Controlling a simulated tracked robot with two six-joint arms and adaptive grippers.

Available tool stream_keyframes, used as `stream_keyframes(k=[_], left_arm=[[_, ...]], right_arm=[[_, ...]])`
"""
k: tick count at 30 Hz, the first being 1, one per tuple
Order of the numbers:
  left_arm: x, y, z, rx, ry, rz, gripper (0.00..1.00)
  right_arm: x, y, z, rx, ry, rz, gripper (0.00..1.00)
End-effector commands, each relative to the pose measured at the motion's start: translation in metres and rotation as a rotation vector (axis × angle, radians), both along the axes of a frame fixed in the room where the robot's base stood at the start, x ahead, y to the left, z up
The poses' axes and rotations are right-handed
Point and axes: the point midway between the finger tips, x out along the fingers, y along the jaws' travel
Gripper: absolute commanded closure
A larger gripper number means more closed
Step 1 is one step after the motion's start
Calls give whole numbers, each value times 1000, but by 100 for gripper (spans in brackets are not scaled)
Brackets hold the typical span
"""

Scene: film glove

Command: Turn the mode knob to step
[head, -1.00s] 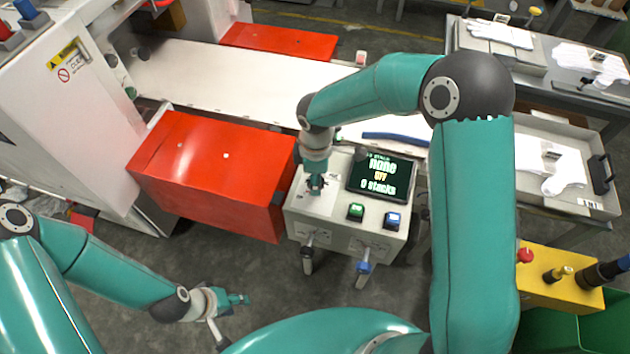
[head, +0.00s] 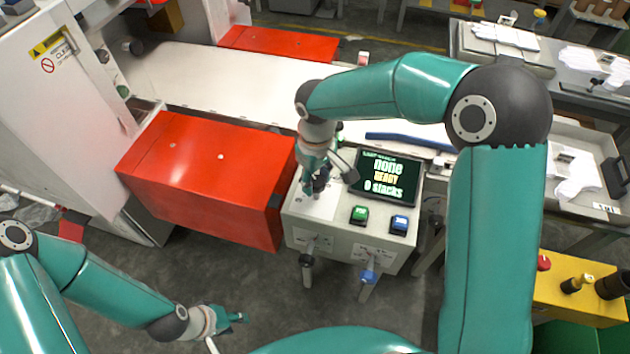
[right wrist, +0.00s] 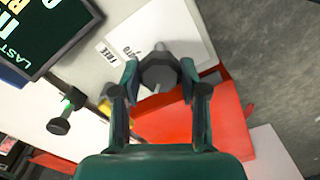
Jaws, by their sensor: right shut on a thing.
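The mode knob (right wrist: 160,72) is a dark grey round knob with a pointer, on the white panel of the control box. My right gripper (right wrist: 160,80) has its fingers on either side of it and is shut on it. Printed labels, one reading FREE, show beside the knob; which label it points to I cannot tell. In the head view my right gripper (head: 319,178) is over the left part of the control box (head: 335,235) and mostly hides the knob. The screen (head: 388,176) reads none, READY, 0 stacks. My left gripper (head: 236,317) hangs low, away from the box; its opening is unclear.
A green button (head: 359,214) and a blue button (head: 399,224) are below the screen. Two handles, one black (head: 307,262) and one blue-topped (head: 369,276), stick out in front. A red box (head: 200,170) stands close on the left.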

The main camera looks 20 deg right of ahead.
Motion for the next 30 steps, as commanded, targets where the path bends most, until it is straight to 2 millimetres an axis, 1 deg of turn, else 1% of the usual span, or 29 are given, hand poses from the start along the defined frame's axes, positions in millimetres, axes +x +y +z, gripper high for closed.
stream_keyframes(k=[1, 6, 18, 19, 23, 30], left_arm=[[0, 0, -2, 0, 0, 0, 60], [0, 0, -3, 0, 0, 0, 60], [0, 0, -3, 0, 0, 0, 60], [0, 0, -3, 0, 0, 0, 60], [0, 0, -3, 0, 0, 0, 60], [0, 0, -3, 0, 0, 0, 60]], right_arm=[[4, 0, 2, 2, -13, -15, 92], [4, 0, 3, 2, -14, -46, 92], [4, 0, 3, 3, -16, -52, 92], [4, -1, 4, 3, -16, -52, 54], [3, -1, 3, 2, -13, -51, 32], [2, 0, 1, 1, -6, -51, 32]])
